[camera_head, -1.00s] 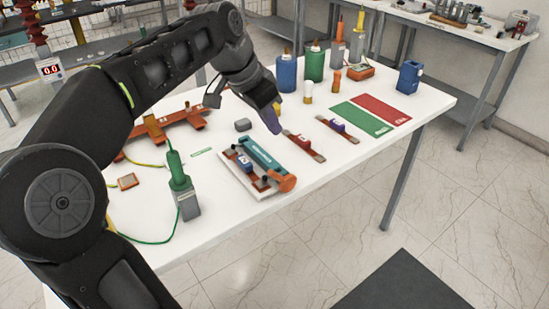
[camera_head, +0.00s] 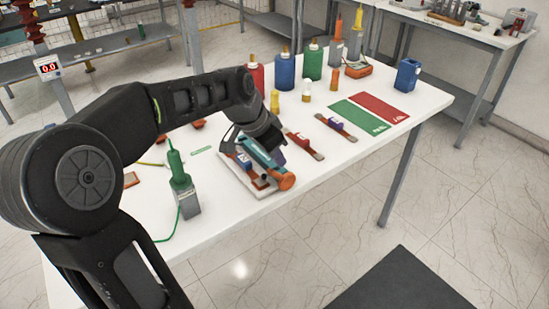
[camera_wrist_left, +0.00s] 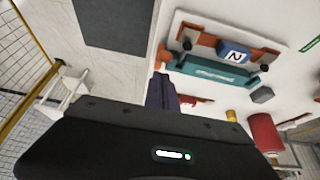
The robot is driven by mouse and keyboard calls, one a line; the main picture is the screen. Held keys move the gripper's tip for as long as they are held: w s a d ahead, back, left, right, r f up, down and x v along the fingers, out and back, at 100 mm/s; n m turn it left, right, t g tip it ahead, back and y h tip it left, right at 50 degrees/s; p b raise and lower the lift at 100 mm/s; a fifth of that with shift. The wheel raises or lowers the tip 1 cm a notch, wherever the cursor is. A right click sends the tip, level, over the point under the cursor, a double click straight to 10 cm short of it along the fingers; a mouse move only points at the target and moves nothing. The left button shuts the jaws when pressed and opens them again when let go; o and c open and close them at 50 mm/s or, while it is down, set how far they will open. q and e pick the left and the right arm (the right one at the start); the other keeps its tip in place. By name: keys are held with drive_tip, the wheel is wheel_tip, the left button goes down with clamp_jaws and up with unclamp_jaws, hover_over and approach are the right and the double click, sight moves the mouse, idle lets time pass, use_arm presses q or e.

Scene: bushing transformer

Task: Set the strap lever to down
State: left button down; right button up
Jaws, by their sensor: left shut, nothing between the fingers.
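The strap lever is a teal bar with an orange round end (camera_head: 286,181) on a white base plate (camera_head: 262,194) near the table's front edge. A blue block (camera_head: 243,160) sits beside the bar on the same plate. My arm hides part of the bar's far end.
Two red strips with blocks (camera_head: 306,146) lie to the right. Green (camera_head: 361,116) and red mats lie beyond them. Coloured bottles (camera_head: 285,72) stand at the back. A green-topped grey tool (camera_head: 184,190) stands to the left. The table's front edge is close by.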

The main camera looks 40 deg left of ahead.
use_arm(q)
drive_tip(key=shift+s+a+f, duration=0.1)
drive_tip(key=shift+s+f, duration=0.1)
drive_tip(key=shift+s, duration=0.15)
drive_tip(key=shift+f, duration=0.2)
drive_tip(key=shift+s, duration=0.1)
